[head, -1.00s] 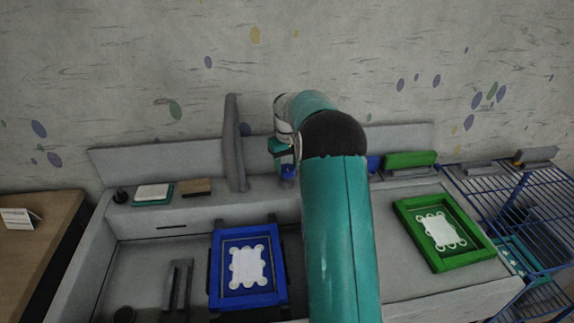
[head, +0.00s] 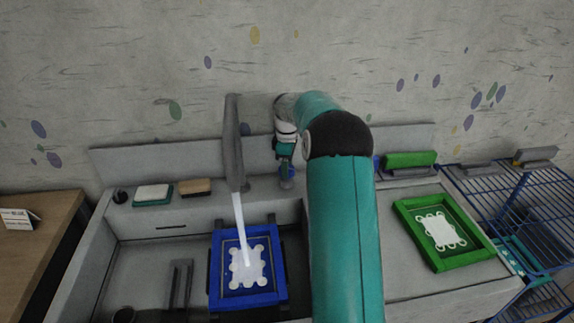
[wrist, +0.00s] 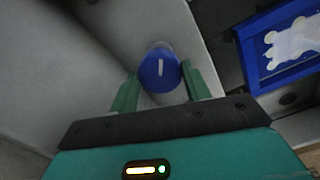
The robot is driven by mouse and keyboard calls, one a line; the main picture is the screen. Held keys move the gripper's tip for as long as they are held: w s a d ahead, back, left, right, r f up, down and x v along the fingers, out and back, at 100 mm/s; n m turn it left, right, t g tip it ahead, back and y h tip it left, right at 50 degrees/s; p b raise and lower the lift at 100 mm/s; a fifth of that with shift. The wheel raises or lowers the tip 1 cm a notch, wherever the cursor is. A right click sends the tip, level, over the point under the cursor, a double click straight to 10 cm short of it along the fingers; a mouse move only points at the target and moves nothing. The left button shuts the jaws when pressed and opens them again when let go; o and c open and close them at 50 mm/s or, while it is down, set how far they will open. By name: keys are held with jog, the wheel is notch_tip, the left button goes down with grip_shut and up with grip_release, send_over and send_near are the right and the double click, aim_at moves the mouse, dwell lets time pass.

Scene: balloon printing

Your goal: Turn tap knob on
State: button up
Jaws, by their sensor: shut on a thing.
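The tap knob is a blue round knob (wrist: 160,70) with a white line on its face, between my gripper's two green fingers in the wrist view. My gripper (wrist: 162,88) is shut on the knob. In the head view the knob (head: 287,172) is partly hidden by my gripper (head: 286,160) on the sink's back ledge. The grey tap (head: 233,145) stands to the left of it. A white stream of water (head: 239,225) runs from the tap onto the blue frame (head: 246,298) in the sink.
A soap dish (head: 152,202) and a brown sponge block (head: 196,187) lie on the ledge to the left. A green frame (head: 405,228) lies on the counter at the right, beside a blue wire rack (head: 510,215). My arm covers the middle.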

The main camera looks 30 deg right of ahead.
jog(key=n, duration=0.7)
dwell(0.6)
jog(key=o, duration=1)
jog(key=shift+c, duration=0.2)
jog(key=shift+r, duration=0.1)
notch_tip(320, 180, up, 14)
jog(key=shift+f, duration=0.2)
